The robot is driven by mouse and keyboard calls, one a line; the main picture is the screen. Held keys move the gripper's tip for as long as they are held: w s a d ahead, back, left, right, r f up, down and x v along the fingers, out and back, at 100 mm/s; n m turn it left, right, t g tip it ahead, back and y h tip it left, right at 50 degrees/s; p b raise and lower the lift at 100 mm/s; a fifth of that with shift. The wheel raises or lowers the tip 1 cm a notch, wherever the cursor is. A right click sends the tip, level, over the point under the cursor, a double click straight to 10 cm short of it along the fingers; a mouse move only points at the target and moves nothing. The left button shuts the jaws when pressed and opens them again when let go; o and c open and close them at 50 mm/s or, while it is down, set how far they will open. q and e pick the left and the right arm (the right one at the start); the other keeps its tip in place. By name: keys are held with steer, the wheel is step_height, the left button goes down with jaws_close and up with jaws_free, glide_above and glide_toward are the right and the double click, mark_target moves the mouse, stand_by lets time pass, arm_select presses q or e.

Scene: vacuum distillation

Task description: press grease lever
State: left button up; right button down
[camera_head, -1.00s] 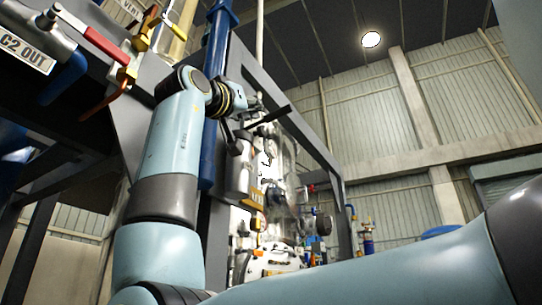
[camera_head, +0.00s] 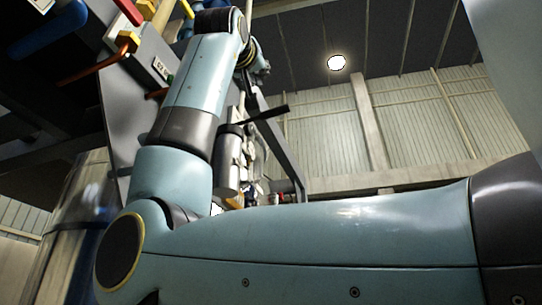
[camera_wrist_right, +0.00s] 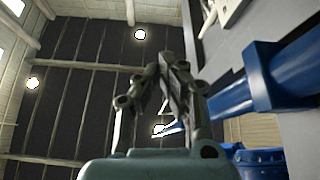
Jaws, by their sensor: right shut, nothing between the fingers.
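The lever (camera_head: 266,115) is a thin black bar, slanting up to the right. It appears to sit on top of a grey cylinder (camera_head: 228,162), which my arm partly covers. My right gripper (camera_head: 262,67) is small and partly hidden behind its wrist in the head view, above the lever and apart from it. In the right wrist view my right gripper (camera_wrist_right: 165,62) shows shut and empty, with its fingers together against the dark roof. The lever cannot be made out in that view. My left gripper is not in view.
A dark frame (camera_head: 290,165) stands behind the cylinder. A valve with an orange handle (camera_head: 128,42) and a blue handle (camera_head: 48,30) are at the upper left. A thick blue pipe (camera_wrist_right: 265,80) runs close on the right in the wrist view. Space right of the lever looks open.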

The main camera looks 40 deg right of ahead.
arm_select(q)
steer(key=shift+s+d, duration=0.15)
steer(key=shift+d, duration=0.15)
arm_select(e)
steer(key=shift+r, duration=0.1)
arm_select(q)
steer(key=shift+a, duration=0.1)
arm_select(e)
step_height(320, 180, up, 6)
steer(key=p, duration=0.5)
glide_above(259, 116)
steer(key=s, duration=0.4)
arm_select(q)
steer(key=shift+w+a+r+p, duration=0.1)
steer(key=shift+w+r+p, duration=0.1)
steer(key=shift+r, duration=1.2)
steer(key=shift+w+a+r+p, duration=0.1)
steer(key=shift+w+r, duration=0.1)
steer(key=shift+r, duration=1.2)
arm_select(e)
steer(key=shift+s+d+f, duration=0.1)
steer(key=shift+f, duration=1.15)
steer(key=shift+s+f, duration=0.1)
steer(key=shift+f, duration=1.1)
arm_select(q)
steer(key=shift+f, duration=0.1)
arm_select(e)
steer(key=shift+f, duration=0.15)
